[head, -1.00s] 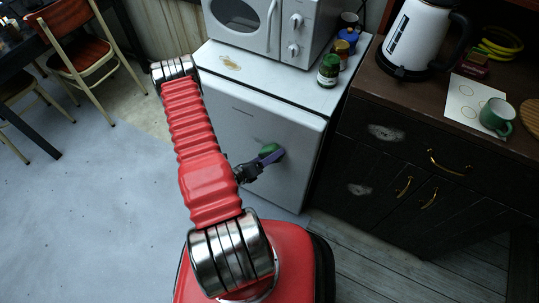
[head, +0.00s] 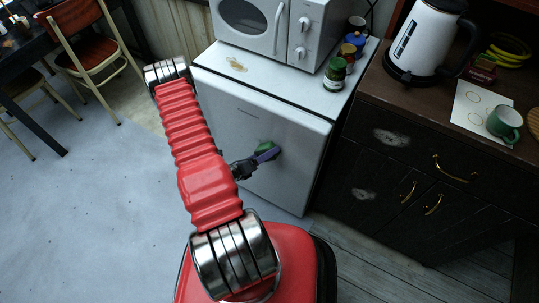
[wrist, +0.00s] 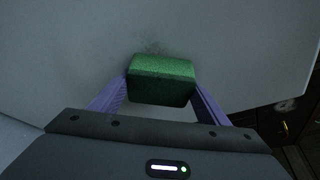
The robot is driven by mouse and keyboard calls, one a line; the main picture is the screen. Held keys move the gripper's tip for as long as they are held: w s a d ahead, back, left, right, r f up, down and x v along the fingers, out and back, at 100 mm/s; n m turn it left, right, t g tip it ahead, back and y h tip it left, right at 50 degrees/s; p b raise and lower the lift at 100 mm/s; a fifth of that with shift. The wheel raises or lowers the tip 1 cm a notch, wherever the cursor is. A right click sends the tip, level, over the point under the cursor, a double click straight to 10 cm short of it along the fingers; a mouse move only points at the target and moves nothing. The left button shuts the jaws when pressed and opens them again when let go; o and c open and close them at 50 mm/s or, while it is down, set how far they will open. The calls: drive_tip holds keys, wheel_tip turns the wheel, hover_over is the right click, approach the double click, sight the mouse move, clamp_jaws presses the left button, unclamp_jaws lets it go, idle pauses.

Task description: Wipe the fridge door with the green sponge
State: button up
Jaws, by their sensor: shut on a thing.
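The green sponge (wrist: 160,80) is held between the two purple fingers of my gripper (wrist: 158,92) in the wrist view. In the head view the sponge (head: 265,147) shows as a small green patch at the fridge door, with my gripper (head: 266,152) partly over it. The fridge door (head: 258,140) is light grey and upright. The sponge is at the door's surface; whether it presses on it is hard to tell. In the wrist view a dark smudge (wrist: 150,47) shows on the door just beyond the sponge.
A microwave (head: 268,28), a green-labelled jar (head: 335,73) and a brown stain (head: 237,65) are on the fridge top. A dark cabinet (head: 400,165) with brass handles stands close on the right. Chairs (head: 85,50) are at far left. The floor (head: 95,200) at left is clear.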

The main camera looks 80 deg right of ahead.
sight(257, 149)
drive_tip(key=shift+w+d, duration=0.1)
drive_tip(key=shift+w, duration=0.05)
drive_tip(key=shift+w+d, duration=0.3)
drive_tip(key=shift+w, duration=0.55)
drive_tip(key=shift+w+d, duration=0.25)
drive_tip(key=shift+w, duration=0.55)
drive_tip(key=shift+w, duration=0.1)
drive_tip(key=shift+w+d, duration=0.45)
drive_tip(key=shift+w, duration=0.35)
drive_tip(key=shift+w+d, duration=0.4)
drive_tip(key=shift+w, duration=0.4)
drive_tip(key=shift+a, duration=0.1)
drive_tip(key=shift+w+a, duration=0.4)
drive_tip(key=shift+a, duration=0.5)
drive_tip(key=shift+w+a, duration=0.35)
drive_tip(key=shift+a, duration=0.5)
drive_tip(key=shift+w+a, duration=0.4)
drive_tip(key=shift+a, duration=0.5)
